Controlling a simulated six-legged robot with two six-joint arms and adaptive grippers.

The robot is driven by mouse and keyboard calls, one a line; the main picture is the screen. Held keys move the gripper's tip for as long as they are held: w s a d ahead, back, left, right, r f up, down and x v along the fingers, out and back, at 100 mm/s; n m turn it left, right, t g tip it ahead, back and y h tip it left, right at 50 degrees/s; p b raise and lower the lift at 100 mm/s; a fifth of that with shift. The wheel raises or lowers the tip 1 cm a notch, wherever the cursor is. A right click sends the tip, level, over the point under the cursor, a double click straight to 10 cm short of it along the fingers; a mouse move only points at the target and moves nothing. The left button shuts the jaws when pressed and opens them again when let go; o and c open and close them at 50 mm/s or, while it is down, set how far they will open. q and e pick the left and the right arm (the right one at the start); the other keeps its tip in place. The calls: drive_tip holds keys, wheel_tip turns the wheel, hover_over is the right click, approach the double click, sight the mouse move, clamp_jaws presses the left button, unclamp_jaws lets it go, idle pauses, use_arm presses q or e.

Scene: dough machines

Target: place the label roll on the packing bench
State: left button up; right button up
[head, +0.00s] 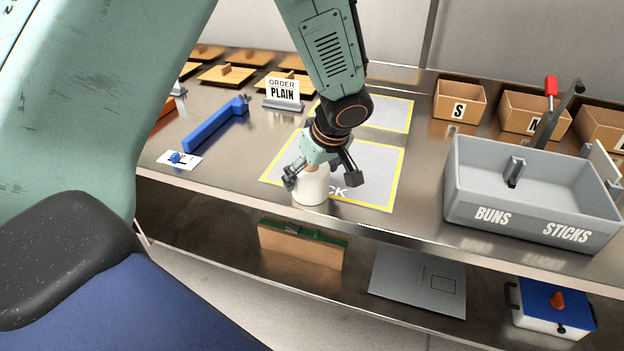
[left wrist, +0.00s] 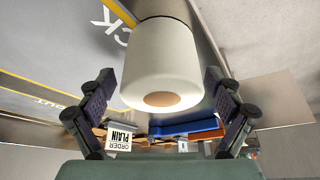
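The white label roll (head: 311,187) stands upright on the packing bench (head: 424,190), near its front edge and over the front part of a yellow-bordered grey area marked with letters ending in "CK". My left gripper (head: 320,174) is just above the roll, with its fingers spread to either side. In the left wrist view the roll (left wrist: 163,62) lies between the open fingers of my left gripper (left wrist: 160,85), with a visible gap on both sides. Its brown core end shows. My right gripper is not in view.
A grey bin marked "BUNS" and "STICKS" (head: 530,205) stands to the right. An "ORDER PLAIN" sign (head: 282,93) and a blue tool (head: 215,124) are to the left. Cardboard boxes (head: 459,100) line the back right. A lower shelf (head: 360,268) holds several items.

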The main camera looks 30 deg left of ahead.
use_arm(q)
drive_tip(key=shift+a+f, duration=0.1)
drive_tip(key=shift+a, duration=0.2)
drive_tip(key=c, duration=0.5)
drive_tip(key=shift+d, duration=0.2)
drive_tip(key=c, duration=0.6)
drive_tip(key=shift+a, duration=0.15)
drive_tip(key=shift+c, duration=1.1)
drive_tip(key=shift+w+r, duration=0.1)
drive_tip(key=shift+r, duration=0.6)
wheel_tip(320, 180, up, 27)
drive_tip(key=p, duration=0.4)
drive_tip(key=shift+p, duration=0.3)
